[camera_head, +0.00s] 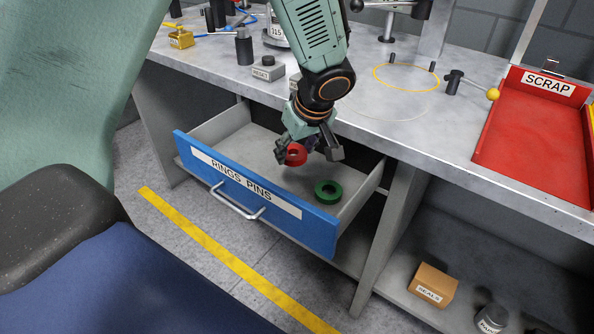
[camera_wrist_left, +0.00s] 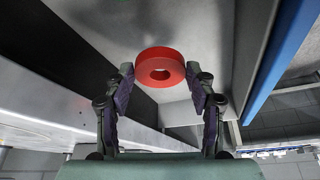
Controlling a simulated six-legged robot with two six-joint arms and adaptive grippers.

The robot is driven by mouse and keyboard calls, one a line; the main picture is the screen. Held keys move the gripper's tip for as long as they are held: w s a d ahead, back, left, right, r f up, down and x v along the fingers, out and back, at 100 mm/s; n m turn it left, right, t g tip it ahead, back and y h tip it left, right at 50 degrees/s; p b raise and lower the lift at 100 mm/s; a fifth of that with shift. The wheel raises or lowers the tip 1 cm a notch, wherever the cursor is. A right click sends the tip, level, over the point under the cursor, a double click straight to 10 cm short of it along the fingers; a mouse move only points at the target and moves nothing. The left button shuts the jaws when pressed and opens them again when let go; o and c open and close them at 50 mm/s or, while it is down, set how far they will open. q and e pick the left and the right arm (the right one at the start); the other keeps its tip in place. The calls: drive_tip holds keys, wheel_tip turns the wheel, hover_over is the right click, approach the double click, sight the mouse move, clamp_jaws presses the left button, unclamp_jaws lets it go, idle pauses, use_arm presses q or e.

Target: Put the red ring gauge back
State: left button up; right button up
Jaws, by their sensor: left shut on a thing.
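The red ring gauge (camera_head: 295,155) is held in my left gripper (camera_head: 312,154) over the open drawer (camera_head: 312,235). The drawer has a blue front labelled "RINGS PINS" and a grey inside. A green ring (camera_head: 328,191) lies on the drawer floor toward the right end. The red ring is left of and behind it, apart from it. The exact gap under the red ring cannot be told. My right gripper is not in view.
The workbench top (camera_head: 390,125) overhangs behind the drawer. It carries a red SCRAP tray (camera_head: 530,135), a lever with a yellow knob (camera_head: 492,94), and a grey block (camera_head: 268,69). A SEALS box (camera_head: 432,284) sits on the lower shelf. The drawer's left part is bare.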

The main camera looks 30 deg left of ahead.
sight(301, 163)
use_arm(q)
drive_tip(key=shift+w+d+f, duration=0.1)
drive_tip(key=shift+w+f, duration=0.15)
drive_tip(key=shift+f, duration=0.35)
drive_tip(key=shift+w+f, duration=0.2)
drive_tip(key=shift+f, duration=0.4)
drive_tip(key=f, duration=0.1)
drive_tip(key=s+f+b, duration=0.1)
drive_tip(key=f, duration=0.1)
drive_tip(key=shift+s, duration=0.1)
drive_tip(key=shift+w+f, duration=0.3)
drive_tip(key=shift+w, duration=0.2)
drive_tip(key=o, duration=1.1)
drive_tip(key=shift+c, duration=0.2)
drive_tip(key=o, duration=0.4)
drive_tip(key=shift+s+r, duration=0.25)
drive_tip(key=shift+s, duration=0.15)
drive_tip(key=shift+w+f, duration=0.2)
drive_tip(key=shift+w, duration=0.1)
drive_tip(key=p+v, duration=0.4)
drive_tip(key=v, duration=0.8)
drive_tip(key=shift+r, duration=0.1)
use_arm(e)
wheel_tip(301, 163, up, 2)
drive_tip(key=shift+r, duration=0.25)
use_arm(q)
drive_tip(key=shift+s, duration=0.1)
